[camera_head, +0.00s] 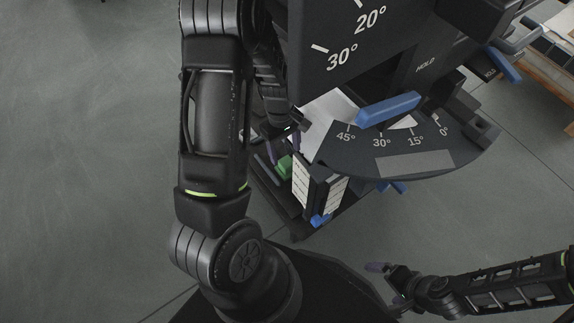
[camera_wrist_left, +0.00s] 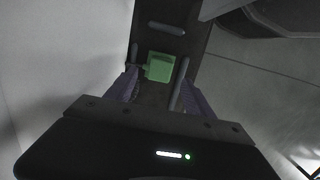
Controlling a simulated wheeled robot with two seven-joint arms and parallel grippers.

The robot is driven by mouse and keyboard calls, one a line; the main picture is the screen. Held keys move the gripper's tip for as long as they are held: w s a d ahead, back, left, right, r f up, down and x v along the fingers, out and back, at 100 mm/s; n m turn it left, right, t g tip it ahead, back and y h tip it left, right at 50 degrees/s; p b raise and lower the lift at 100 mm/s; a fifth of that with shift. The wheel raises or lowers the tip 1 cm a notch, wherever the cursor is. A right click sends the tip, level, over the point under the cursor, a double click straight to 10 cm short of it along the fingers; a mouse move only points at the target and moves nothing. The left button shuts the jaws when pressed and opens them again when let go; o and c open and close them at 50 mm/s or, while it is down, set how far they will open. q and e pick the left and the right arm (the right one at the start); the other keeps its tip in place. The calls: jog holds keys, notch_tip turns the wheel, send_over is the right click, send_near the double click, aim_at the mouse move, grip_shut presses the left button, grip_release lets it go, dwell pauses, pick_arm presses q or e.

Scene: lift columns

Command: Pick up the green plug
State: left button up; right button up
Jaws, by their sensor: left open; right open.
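The green plug (camera_head: 285,166) lies in a dark tray (camera_head: 268,178) below the large dial machine, partly hidden in the head view. In the left wrist view the green plug (camera_wrist_left: 160,67) is a small block with a short stub on its left side. My left gripper (camera_head: 284,143) is open above the tray. In the left wrist view its purple fingers (camera_wrist_left: 160,88) stand on either side, with the plug a little beyond and between them, not held. My right gripper (camera_head: 383,276) is open and empty at the lower right, far from the plug.
A dark plate with angle marks (camera_head: 405,150) and a blue lever (camera_head: 389,110) overhang the right of the tray. A box with white labels (camera_head: 318,187) stands beside the plug. Grey rods (camera_wrist_left: 178,84) lie around the plug. Open floor is at the left.

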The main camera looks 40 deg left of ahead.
aim_at(287, 161)
pick_arm(q)
jog(key=shift+f, duration=0.3)
jog(key=f, duration=0.1)
jog(key=f+b, duration=0.1)
jog(key=f, duration=0.1)
jog(key=f+b, duration=0.1)
jog(key=f, duration=0.1)
jog(key=shift+s+d+f, duration=0.1)
jog(key=shift+s+d, duration=0.05)
jog(key=shift+d, duration=0.25)
grip_shut()
dwell(0.7)
